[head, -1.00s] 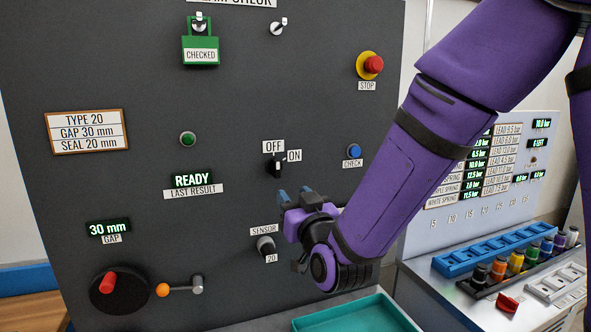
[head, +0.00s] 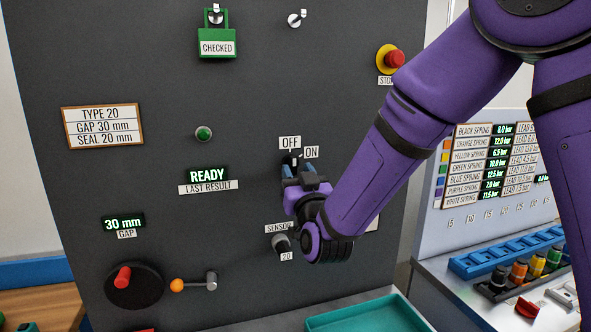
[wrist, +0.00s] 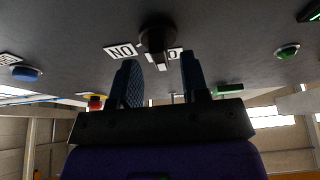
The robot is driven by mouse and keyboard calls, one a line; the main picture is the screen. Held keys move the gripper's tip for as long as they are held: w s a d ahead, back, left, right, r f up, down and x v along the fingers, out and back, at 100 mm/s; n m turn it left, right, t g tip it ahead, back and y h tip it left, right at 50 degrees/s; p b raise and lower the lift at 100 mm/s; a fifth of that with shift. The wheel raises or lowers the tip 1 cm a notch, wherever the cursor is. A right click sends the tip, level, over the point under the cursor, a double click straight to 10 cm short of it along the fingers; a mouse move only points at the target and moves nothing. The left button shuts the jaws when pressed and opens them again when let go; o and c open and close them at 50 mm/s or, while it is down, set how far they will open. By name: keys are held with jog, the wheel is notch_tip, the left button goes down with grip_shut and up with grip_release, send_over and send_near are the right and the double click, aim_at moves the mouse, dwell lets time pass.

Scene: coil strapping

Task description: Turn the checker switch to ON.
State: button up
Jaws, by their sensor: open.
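The checker switch (head: 295,157) is a black knob on the dark panel, with an OFF label (head: 290,143) above it and an ON label (head: 311,152) at its upper right. In the wrist view the switch (wrist: 156,38) shows upside down, its pointer overlapping the OFF label; the exact setting is hard to read. My gripper (head: 299,171) is open and empty, just below and in front of the switch. In the wrist view its two blue fingers (wrist: 161,78) point at the panel, one on each side of the switch's line. Contact with the knob cannot be told.
A sensor knob (head: 281,243) is below my gripper, and a red stop button (head: 393,60) is at the upper right. A green lock tagged CHECKED (head: 217,47) hangs above left. A teal tray (head: 370,316) lies below. The panel left of the switch is flat around a READY display (head: 207,176).

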jog(key=shift+x, duration=0.95)
grip_shut()
